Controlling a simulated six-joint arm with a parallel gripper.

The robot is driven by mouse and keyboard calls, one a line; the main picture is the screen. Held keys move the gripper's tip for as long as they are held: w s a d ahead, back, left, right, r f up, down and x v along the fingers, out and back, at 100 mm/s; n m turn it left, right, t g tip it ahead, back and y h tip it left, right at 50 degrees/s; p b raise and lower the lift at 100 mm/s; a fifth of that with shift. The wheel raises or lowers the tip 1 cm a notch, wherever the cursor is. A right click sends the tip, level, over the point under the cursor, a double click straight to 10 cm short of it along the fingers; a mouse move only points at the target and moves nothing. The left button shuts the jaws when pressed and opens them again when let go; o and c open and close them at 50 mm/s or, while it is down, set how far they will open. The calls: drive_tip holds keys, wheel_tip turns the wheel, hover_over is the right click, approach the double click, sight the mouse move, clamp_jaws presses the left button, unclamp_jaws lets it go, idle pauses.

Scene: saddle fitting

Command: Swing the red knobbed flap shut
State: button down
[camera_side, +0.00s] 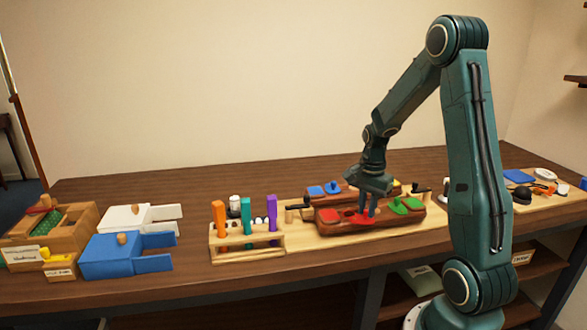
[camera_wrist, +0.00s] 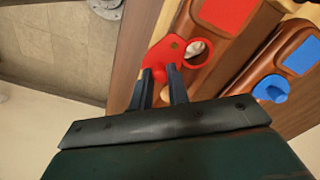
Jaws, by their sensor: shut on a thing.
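The red knobbed flap (camera_wrist: 163,53) shows in the wrist view as a flat red piece with a ring-shaped end, over the near edge of a brown wooden block (camera_wrist: 225,55). It also shows in the side view (camera_side: 364,220), partly behind my fingers. My gripper (camera_wrist: 163,75) is shut on the flap's red knob, which sits between the two dark fingertips. In the side view my gripper (camera_side: 369,213) points down at the block. A pale round thing shows through the flap's ring. A red panel (camera_wrist: 226,12) lies on the block beside the flap.
A second brown block behind carries a blue panel (camera_wrist: 303,54) and a blue knobbed flap (camera_wrist: 271,89). Green pieces (camera_side: 399,206) lie right of my gripper. A wooden rack (camera_side: 248,254) with coloured handles stands left. Blue and white trays are farther left.

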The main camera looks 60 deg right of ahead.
drive_tip(key=n, duration=0.3)
drive_tip(key=w+d+n, duration=0.1)
drive_tip(key=shift+n, duration=0.3)
drive_tip(key=n, duration=0.1)
drive_tip(key=w+n, duration=0.1)
drive_tip(key=n, duration=0.3)
drive_tip(key=shift+w+d, duration=0.2)
drive_tip(key=shift+d, duration=0.05)
drive_tip(key=n, duration=0.2)
drive_tip(key=w+n, duration=0.1)
drive_tip(key=n, duration=0.2)
drive_tip(key=shift+w+a+n, duration=0.15)
drive_tip(key=shift+w+n, duration=0.15)
drive_tip(key=shift+n, duration=0.1)
drive_tip(key=shift+w+a+n, duration=0.2)
drive_tip(key=shift+w+n, duration=0.1)
drive_tip(key=shift+n, duration=0.85)
drive_tip(key=shift+w+a+n, duration=0.15)
drive_tip(key=shift+w+n, duration=0.1)
drive_tip(key=shift+n, duration=0.9)
drive_tip(key=c, duration=1.3)
unclamp_jaws()
drive_tip(key=shift+c, duration=0.2)
wheel_tip(320, 180, up, 14)
